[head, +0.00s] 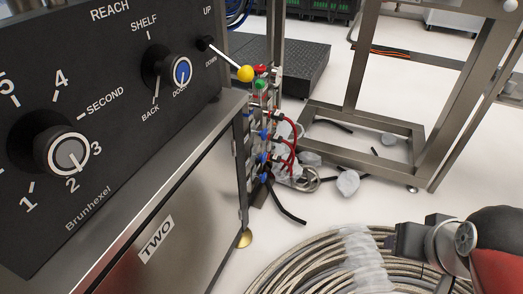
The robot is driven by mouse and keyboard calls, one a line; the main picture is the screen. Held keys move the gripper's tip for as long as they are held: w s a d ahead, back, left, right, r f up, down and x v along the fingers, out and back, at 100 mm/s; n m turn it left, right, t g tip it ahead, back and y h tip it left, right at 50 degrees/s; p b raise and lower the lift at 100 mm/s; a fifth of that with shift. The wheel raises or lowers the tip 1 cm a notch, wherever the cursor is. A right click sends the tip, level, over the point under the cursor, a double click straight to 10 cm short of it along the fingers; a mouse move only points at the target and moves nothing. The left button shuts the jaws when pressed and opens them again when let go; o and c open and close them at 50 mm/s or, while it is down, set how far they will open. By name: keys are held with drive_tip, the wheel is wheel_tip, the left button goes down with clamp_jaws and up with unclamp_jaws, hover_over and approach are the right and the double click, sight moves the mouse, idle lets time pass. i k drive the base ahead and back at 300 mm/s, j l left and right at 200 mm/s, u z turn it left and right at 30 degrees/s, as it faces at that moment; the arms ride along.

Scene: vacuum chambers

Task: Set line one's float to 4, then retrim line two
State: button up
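A black control panel (115,110) marked Brunhexel fills the upper left, above a steel cabinet (190,190) labelled TWO. A knob with a grey centre (68,152) sits among the numbers 1 to 5 and SECOND; its white mark seems to point down-right, between 2 and 3. A blue-centred knob (180,72) has SHELF, BACK and DOOR around it; its mark points down near DOOR. A lever with a yellow ball (245,74) sits by UP and DOWN. My gripper (400,240) is at lower right, apart from the panel; its fingers are unclear. No float marked line one can be identified.
A manifold (262,150) with red, blue and green fittings and red tubes stands behind the cabinet's right edge. A large hose coil (310,262) wrapped in plastic lies in front. Crumpled plastic (347,183) and black pieces litter the white floor. A steel frame (365,140) stands at right.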

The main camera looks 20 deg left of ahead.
sight(263, 178)
drive_tip(key=i+l+u, duration=0.6)
drive_tip(key=i+l, duration=0.15)
